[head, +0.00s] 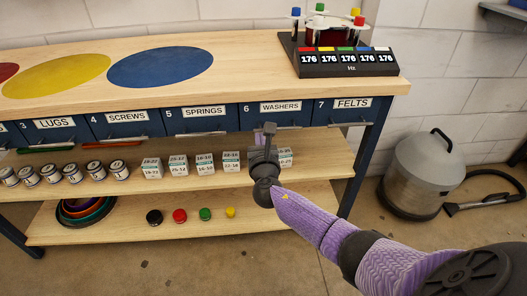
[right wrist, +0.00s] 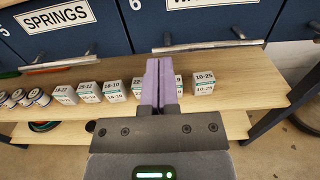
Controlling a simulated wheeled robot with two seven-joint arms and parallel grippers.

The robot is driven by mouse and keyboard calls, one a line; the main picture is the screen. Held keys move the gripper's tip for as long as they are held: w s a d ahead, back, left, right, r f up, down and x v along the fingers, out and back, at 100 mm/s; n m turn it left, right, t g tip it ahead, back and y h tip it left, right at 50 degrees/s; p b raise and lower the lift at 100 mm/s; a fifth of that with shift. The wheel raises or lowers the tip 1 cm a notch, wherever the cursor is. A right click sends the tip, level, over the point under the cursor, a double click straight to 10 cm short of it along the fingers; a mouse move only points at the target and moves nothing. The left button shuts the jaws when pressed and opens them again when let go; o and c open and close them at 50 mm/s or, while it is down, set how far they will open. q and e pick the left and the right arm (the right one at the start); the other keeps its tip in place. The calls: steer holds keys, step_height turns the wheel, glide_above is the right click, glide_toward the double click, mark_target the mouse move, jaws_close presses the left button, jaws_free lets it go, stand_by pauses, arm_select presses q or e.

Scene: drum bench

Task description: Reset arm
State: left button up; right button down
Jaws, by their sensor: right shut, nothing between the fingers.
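My right gripper (head: 266,136) is in front of the bench, by the WASHERS drawer (head: 273,113). Its two purple fingers are closed together with nothing between them. In the right wrist view the gripper (right wrist: 160,84) points toward the shelf and covers part of the row of small boxes. My right arm (head: 310,217) comes in from the lower right. My left gripper does not show in either view.
The drum bench (head: 250,70) has labelled drawers. White boxes (head: 178,165) and several tins (head: 73,173) stand on its middle shelf. Coloured caps (head: 180,215) lie on the lower shelf. A Hz display (head: 349,63) is on top. A vacuum (head: 421,178) stands on the floor at right.

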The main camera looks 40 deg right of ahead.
steer(key=s+a+f+m+g+y+p, duration=0.4)
steer(key=s+f+m, duration=0.3)
steer(key=s+f, duration=0.55)
steer(key=s+a+f+m+g+y+p, duration=0.15)
steer(key=s+f+m+g+p, duration=0.35)
steer(key=s+f, duration=0.8)
arm_select(q)
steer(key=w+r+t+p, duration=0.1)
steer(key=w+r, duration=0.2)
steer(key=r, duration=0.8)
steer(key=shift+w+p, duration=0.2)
steer(key=shift+p, duration=0.2)
arm_select(e)
steer(key=s+a+m+g+y, duration=0.1)
steer(key=s+a+m+g, duration=0.2)
steer(key=s+m, duration=0.4)
steer(key=s+a+m+g+y, duration=0.2)
steer(key=s+m, duration=0.6)
steer(key=s, duration=1.4)
steer(key=shift+a+g, duration=1)
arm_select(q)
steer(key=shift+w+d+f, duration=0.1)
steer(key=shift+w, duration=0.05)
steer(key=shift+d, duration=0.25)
